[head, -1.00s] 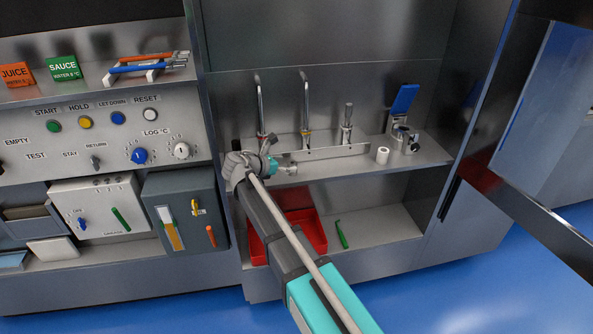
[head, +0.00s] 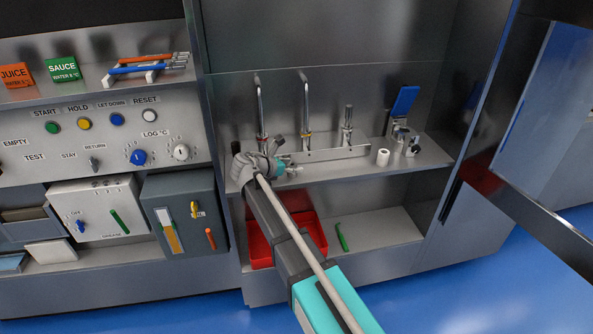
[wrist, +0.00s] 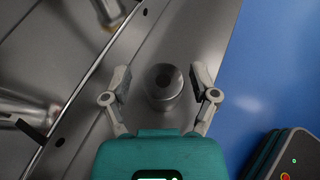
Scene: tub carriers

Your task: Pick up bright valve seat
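In the wrist view a short grey metal ring with a dark round hole, which looks like the bright valve seat (wrist: 163,86), stands upright on the steel shelf. It appears between the two spread fingers of my gripper (wrist: 160,88). The fingers stand open with a gap on each side of the ring. I cannot tell whether the tips are above it or level with it. In the head view my gripper (head: 290,166) is low over the shelf in front of the taps. The ring cannot be made out there behind the fingers.
Taps (head: 305,105) rise behind the gripper along a metal strip. Farther right on the shelf (head: 420,155) stand a pale small cylinder (head: 383,158) and a blue-handled fitting (head: 403,103). A red tray (head: 312,232) and a green tool (head: 341,236) lie on the lower shelf.

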